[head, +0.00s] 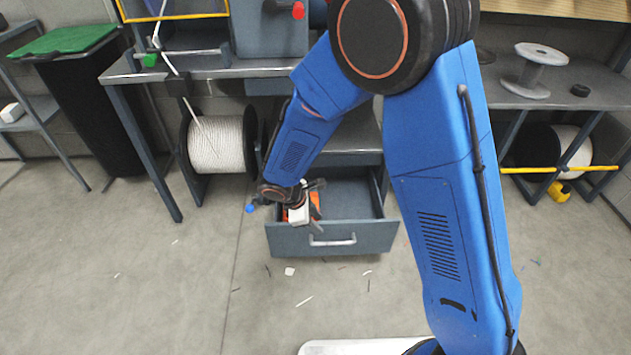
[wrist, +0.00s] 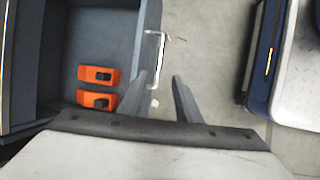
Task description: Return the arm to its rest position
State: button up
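My blue arm reaches down to an open grey drawer (head: 350,237) under the workbench. My gripper (head: 318,208) is over the left part of this drawer in the head view, partly hidden by my own wrist. In the wrist view my gripper (wrist: 160,85) has its two fingers spread apart with nothing between them. The fingers are over the drawer's front edge and the floor. Two orange tools with black parts lie inside the drawer, one orange tool (wrist: 99,74) above the other orange tool (wrist: 97,100).
The drawer's handle (head: 332,240) faces the open floor (head: 130,280), which has small scraps on it. A large rope spool (head: 216,145) hangs left of the drawer. The bench (head: 205,65) is above it. A yellow bar (head: 545,169) crosses at the right.

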jog(key=shift+r, duration=0.1)
jog(key=s+d+r+m+y, duration=0.3)
jog(key=d+r+m, duration=0.6)
jog(key=d+r, duration=0.95)
jog(key=s+d+r+m+t, duration=0.1)
jog(key=s+d+r+m, duration=0.2)
jog(key=s, duration=0.3)
jog(key=s+d+r+m+y, duration=0.1)
jog(key=s+d+r+m, duration=0.2)
jog(key=s+r, duration=0.2)
jog(key=s+d+r+m+t, duration=0.1)
jog(key=s+d+r+m, duration=0.2)
jog(key=s, duration=0.5)
jog(key=shift+s+d+r+t, duration=0.3)
jog(key=shift+d+r, duration=0.1)
jog(key=shift+d, duration=0.05)
